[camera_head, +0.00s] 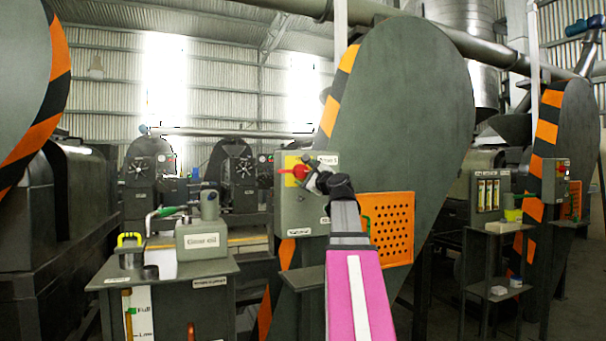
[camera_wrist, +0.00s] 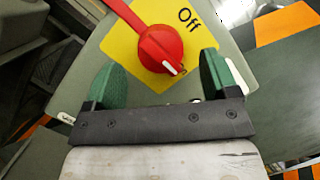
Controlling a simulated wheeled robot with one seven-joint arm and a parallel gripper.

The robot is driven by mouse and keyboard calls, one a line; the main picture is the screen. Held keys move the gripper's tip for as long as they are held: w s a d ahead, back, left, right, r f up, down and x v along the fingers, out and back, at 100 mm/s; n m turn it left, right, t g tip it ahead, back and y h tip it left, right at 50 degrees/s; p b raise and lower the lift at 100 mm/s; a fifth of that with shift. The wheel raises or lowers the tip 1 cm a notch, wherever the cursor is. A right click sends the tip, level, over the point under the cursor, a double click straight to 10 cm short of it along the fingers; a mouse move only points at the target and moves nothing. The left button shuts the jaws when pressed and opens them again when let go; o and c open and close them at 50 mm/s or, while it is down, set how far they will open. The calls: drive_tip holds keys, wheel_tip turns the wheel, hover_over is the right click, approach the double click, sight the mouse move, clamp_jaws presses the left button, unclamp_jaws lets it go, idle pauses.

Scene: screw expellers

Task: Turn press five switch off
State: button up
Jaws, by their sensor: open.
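The red rotary switch (camera_head: 298,171) sits on a yellow plate on the front of a grey-green control box (camera_head: 290,215) labelled as a press; its number is too small to read surely. In the wrist view the red switch (camera_wrist: 158,45) has a long handle slanting from upper left to lower right. Its white mark points to the lower right, beside partly hidden lettering. "Off" is printed to the right of the handle's upper part. My gripper (camera_wrist: 160,76) is open, its green fingers on either side of the knob's lower end, with no clear contact. In the head view my gripper (camera_head: 316,181) is at the box.
A large dark guard (camera_head: 410,110) with an orange perforated panel (camera_head: 388,228) stands right of the box.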

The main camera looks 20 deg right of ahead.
sight(303, 172)
drive_tip(key=shift+x, duration=1.55)
drive_tip(key=c, duration=0.9)
